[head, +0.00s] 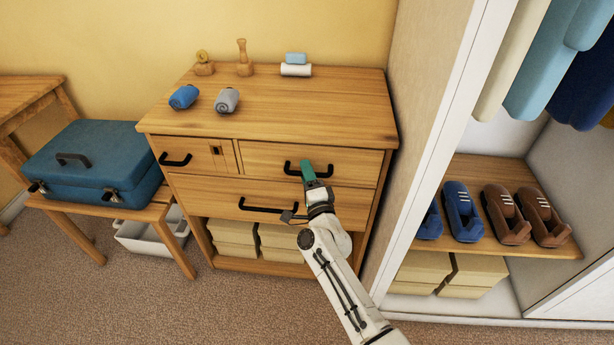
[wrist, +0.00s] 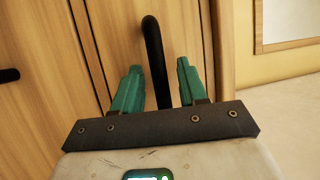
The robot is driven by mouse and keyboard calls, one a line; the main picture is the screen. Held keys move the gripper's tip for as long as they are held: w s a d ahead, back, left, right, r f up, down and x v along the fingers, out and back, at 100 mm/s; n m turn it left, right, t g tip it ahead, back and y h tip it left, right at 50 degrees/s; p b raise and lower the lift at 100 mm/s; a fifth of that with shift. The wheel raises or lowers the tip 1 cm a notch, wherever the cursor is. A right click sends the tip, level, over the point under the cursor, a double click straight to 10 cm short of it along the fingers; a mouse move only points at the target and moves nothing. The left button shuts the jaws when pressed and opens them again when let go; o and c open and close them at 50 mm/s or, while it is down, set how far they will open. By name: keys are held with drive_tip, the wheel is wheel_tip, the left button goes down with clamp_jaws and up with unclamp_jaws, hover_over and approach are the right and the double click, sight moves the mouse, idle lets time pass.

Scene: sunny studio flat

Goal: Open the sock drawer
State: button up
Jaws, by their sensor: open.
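A wooden dresser (head: 290,105) has two small top drawers and a wide drawer below, all shut. The top right drawer (head: 262,154) has a black bar handle (head: 340,173); the top left drawer (head: 192,153) has a handle (head: 175,160) and a small dark fitting. The wide drawer (head: 220,189) has its own handle (head: 262,206). No label tells me which holds socks. My gripper (head: 308,170) is open at the top right drawer's handle. In the wrist view its green fingers (wrist: 158,68) stand either side of that handle (wrist: 153,45), with gaps visible.
A blue rolled item (head: 184,97), a grey one (head: 227,100) and small wooden pieces lie on the dresser top. A blue suitcase (head: 90,160) rests on a low bench at left. An open wardrobe with shoes (head: 462,210) stands close at right. Carpet in front is clear.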

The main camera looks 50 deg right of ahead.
clamp_jaws()
idle(0.3)
idle(0.3)
